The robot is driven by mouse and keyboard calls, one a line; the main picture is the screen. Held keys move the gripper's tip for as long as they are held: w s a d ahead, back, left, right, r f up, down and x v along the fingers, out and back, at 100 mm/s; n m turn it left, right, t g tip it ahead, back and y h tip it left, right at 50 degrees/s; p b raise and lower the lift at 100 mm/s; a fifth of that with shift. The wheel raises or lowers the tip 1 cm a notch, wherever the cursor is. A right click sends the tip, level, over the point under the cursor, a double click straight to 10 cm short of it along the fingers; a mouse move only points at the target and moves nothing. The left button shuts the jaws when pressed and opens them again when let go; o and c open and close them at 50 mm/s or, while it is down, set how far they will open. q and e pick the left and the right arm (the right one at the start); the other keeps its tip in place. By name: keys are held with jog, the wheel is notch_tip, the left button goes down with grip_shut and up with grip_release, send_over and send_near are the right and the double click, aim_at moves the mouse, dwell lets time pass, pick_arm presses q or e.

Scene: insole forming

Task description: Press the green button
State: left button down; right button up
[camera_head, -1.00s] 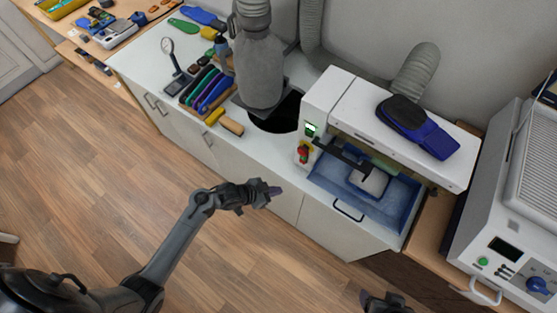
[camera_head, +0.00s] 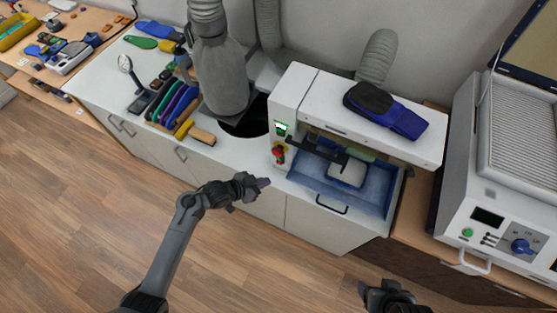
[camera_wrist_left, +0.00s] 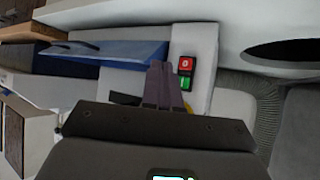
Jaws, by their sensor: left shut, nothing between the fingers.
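In the left wrist view, a small green button (camera_wrist_left: 185,82) sits beside a red button (camera_wrist_left: 186,63) on the pale machine front. My left gripper (camera_head: 263,183) is shut and empty, in front of the cabinet and below these controls. Its fingertips (camera_wrist_left: 164,68) also show in the wrist view, just beside the buttons. My right gripper (camera_head: 388,292) is at the bottom edge, its jaws unclear.
A blue drawer (camera_head: 375,193) with a handle stands open right of the controls. A grey hose (camera_head: 221,75) hangs over a dark round hole (camera_head: 250,122). Another machine (camera_head: 455,195) at the right has its own round green button (camera_head: 467,233). The floor in front is clear.

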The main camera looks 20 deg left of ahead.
pick_arm(q)
jog(key=w+b, duration=0.3)
jog(key=w, duration=0.3)
jog(key=shift+w+d, duration=0.25)
jog(key=shift+d, duration=0.2)
dwell(0.8)
dwell(0.7)
jog(key=shift+w, duration=0.15)
jog(key=shift+w, duration=0.25)
dwell(0.5)
